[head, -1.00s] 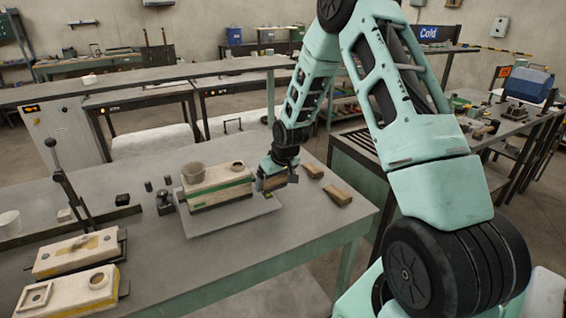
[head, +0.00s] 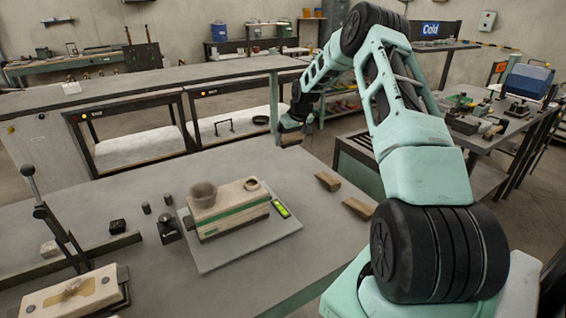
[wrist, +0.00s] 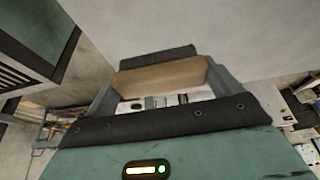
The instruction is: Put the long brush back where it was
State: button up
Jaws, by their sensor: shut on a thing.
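My gripper (head: 291,137) is raised past the far edge of the near table, at the end of my extended arm. In the wrist view my gripper (wrist: 163,80) is shut on a long wooden piece with a dark strip along one side, which I take for the long brush (wrist: 160,77). It lies crosswise between the two fingers. In the head view the held brush is too small to make out clearly. Two wooden blocks (head: 328,181) lie on the table to the right, apart from the gripper.
A lever device (head: 55,225) stands at left. A long grey bench (head: 150,85) runs behind. The table's back middle is clear.

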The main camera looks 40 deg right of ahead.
notch_tip(320, 180, down, 9)
jog(key=shift+r+p, duration=0.1)
jog(key=shift+p, duration=1.15)
jog(key=shift+f, duration=0.4)
